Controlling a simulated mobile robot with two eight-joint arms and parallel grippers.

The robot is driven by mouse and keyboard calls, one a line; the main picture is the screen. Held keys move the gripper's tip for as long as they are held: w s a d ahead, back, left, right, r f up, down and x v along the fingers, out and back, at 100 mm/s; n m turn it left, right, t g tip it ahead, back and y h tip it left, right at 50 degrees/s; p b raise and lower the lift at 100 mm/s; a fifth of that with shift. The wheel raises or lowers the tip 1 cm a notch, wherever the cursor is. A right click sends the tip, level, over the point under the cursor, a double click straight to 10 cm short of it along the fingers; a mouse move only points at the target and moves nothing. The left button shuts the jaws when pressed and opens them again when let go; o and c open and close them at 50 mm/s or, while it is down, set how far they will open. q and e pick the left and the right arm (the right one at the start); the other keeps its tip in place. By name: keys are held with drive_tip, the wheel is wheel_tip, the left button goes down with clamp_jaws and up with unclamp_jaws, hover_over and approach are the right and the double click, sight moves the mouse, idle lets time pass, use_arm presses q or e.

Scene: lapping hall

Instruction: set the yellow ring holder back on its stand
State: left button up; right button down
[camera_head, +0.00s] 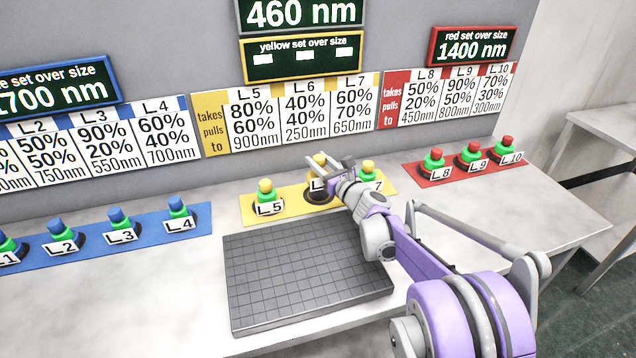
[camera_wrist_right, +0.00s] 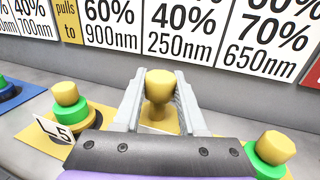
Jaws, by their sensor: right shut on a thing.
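The yellow ring holder in the middle of the yellow row has a yellow knob (camera_head: 320,159) and a white label (camera_head: 317,185) partly covered by my gripper. My right gripper (camera_head: 331,168) is shut on it, coming from the right. In the right wrist view the yellow knob (camera_wrist_right: 160,86) stands upright between the two fingers (camera_wrist_right: 158,105). The holder appears slightly raised above its black stand (camera_head: 319,198) on the yellow strip (camera_head: 290,211); its exact gap and lower part are hidden. My left gripper is not in view.
Yellow holders L5 (camera_head: 265,188) and L7 (camera_head: 369,167) stand close on either side. Blue holders (camera_head: 117,217) are at left, red holders (camera_head: 473,151) at right. A dark gridded plate (camera_head: 300,275) lies in front. The yellow board (camera_head: 303,56) shows three blank tiles.

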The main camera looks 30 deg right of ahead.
drive_tip(key=shift+f+b, duration=0.55)
drive_tip(key=shift+f, duration=1.8)
drive_tip(key=shift+f, duration=0.1)
drive_tip(key=shift+c, duration=2.3)
unclamp_jaws()
drive_tip(key=shift+r, duration=0.2)
drive_tip(key=s+p, duration=0.1)
drive_tip(key=s, duration=1.1)
drive_tip(key=shift+d+f, duration=0.1)
drive_tip(key=shift+d, duration=0.05)
